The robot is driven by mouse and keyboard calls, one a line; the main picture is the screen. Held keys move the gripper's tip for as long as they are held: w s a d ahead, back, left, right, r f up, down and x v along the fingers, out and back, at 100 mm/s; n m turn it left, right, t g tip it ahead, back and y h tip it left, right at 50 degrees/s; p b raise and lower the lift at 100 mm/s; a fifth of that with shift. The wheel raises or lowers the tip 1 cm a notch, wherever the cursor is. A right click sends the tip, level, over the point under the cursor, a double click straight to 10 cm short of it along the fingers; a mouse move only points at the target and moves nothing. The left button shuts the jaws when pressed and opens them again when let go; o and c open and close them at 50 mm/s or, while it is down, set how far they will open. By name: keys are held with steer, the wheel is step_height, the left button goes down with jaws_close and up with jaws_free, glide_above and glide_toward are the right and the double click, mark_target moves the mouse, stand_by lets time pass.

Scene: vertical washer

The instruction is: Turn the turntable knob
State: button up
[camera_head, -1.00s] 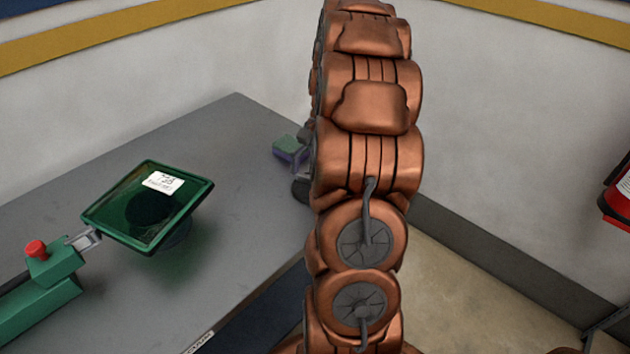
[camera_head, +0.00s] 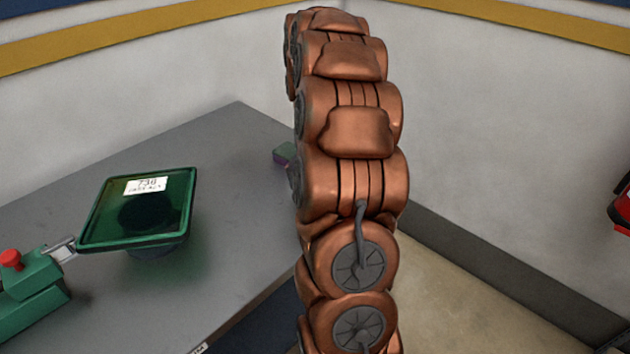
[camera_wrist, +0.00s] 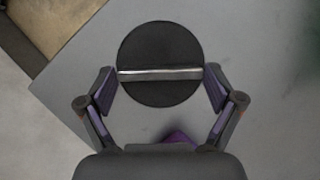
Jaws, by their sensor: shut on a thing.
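The turntable knob, a round black disc (camera_wrist: 160,45) with a pale-edged bar across its middle, shows in the wrist view over the grey table. My gripper (camera_wrist: 160,74) is shut on the knob, its two fingers at the left and right ends of the bar. In the head view my copper arm hides the knob and the gripper. A small green and purple piece (camera_head: 284,154) shows at the arm's left edge. A purple part (camera_wrist: 178,138) also shows just above my gripper's body in the wrist view.
A green tray (camera_head: 180,215) with a white label stands on the grey table (camera_head: 235,135), left of my arm, joined to a green block with a red button (camera_head: 11,259). Walls close the back. A red object (camera_head: 622,208) is at the right edge. Floor is bare at right.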

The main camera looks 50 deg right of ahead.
stand_by(0.4)
steer(key=o, duration=0.8)
